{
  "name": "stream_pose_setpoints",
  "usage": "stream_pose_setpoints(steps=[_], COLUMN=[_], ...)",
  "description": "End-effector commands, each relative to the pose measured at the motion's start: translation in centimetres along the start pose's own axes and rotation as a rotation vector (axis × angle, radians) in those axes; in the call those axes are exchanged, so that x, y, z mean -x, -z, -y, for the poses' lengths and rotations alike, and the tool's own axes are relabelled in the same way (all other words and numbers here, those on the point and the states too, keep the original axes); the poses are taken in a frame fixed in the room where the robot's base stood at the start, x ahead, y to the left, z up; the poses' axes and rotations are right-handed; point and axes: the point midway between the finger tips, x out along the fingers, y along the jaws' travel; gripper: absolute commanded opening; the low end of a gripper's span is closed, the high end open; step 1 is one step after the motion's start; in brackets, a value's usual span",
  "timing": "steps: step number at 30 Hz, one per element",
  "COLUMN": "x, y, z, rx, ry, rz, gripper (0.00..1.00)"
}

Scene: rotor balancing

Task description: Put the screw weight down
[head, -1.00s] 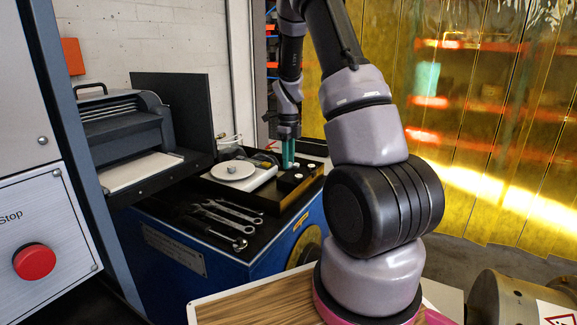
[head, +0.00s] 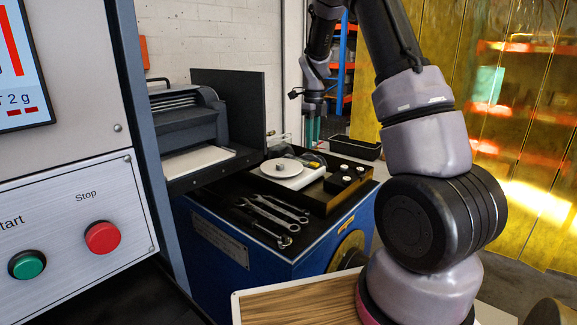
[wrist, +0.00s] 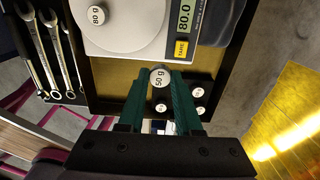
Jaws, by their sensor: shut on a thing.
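My gripper (wrist: 160,84) has green fingers shut on a round 50 g weight (wrist: 160,74), whose white labelled top shows at the fingertips in the wrist view. In the head view my gripper (head: 313,130) hangs above the back of the bench, and the held weight cannot be made out. The scale (head: 296,178) has a round pan with an 80 g weight (wrist: 97,15) on it. The scale display (wrist: 186,17) reads 80.0. The black weight holder (head: 345,180) stands to the right of the scale with several white-topped weights in it.
The tray's raised rim (head: 350,196) surrounds scale and holder. Several wrenches (head: 272,214) lie on the dark bench top to their left. A grey machine (head: 190,125) stands behind left. A control panel with a red stop button (head: 102,238) is close at left.

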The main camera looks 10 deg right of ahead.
Motion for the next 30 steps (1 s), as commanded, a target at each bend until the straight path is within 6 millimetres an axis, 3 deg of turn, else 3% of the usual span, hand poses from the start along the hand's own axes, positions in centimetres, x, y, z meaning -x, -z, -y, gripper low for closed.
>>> stream_pose_setpoints(steps=[4,11,21,30], x=[2.2,3.8,-1.4,-4.4], y=[-3.4,-5.6,-5.8,-5.8], z=[-2.5,-4.6,-4.8,-4.8], rx=[0.005,-0.001,-0.004,-0.003], ry=[0.001,0.0,-0.002,-0.002], rz=[0.003,0.0,-0.001,-0.002], gripper=[0.0,0.0,0.0,0.0])
